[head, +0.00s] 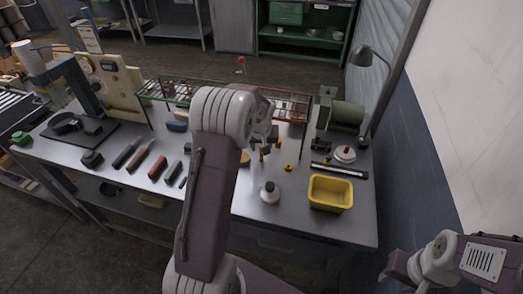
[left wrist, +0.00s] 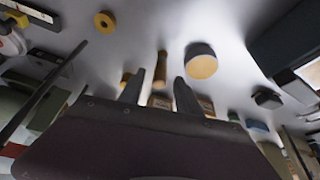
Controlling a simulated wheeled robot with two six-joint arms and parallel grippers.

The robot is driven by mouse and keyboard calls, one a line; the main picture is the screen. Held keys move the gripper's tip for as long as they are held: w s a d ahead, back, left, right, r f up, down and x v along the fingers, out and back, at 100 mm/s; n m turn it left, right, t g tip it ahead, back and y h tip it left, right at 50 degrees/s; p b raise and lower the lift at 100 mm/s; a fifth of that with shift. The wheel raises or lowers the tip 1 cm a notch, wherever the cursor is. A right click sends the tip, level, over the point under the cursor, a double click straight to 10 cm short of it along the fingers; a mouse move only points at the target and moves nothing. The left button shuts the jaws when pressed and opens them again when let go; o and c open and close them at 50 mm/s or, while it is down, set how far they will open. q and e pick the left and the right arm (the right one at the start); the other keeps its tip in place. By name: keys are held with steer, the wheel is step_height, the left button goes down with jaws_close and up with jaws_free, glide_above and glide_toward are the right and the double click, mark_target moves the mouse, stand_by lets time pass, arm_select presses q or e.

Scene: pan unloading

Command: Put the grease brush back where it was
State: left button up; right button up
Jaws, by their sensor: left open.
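My left gripper (left wrist: 159,78) is open in the left wrist view, its two dark fingers apart. A slim upright tan piece (left wrist: 161,64) shows between and beyond the fingertips. It may be the grease brush, but I cannot tell for sure, nor whether the fingers touch it. A shorter tan piece (left wrist: 126,79) stands beside it. In the head view my left arm crosses the middle of the bench and hides most of its own gripper. Small tan pieces (head: 262,156) show beside the arm. My right arm is at the lower right, off the bench; its jaws cannot be made out.
A wire rack (head: 290,104) runs along the back. Several tools (head: 153,164) lie at left.

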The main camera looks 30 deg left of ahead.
arm_select(q)
steer(key=v, duration=0.8)
steer(key=s+d+f+m, duration=0.1)
steer(key=s+d, duration=0.2)
steer(key=s, duration=0.1)
steer(key=s+d+f+m+g+h, duration=0.1)
steer(key=s+d+f, duration=0.1)
steer(key=s+d, duration=0.1)
steer(key=s+d+f+m, duration=0.1)
steer(key=s+d+f, duration=0.1)
steer(key=s, duration=0.3)
steer(key=shift+d+f+g+h, duration=0.15)
steer(key=shift+d+g+h, duration=0.15)
steer(key=shift+d, duration=0.55)
steer(key=s+d+f+m+g, duration=0.1)
steer(key=s+d+f+m, duration=0.1)
steer(key=s, duration=0.7)
steer(key=shift+s+d+f+h, duration=0.3)
steer(key=shift+d+f, duration=0.25)
steer(key=shift+d, duration=0.3)
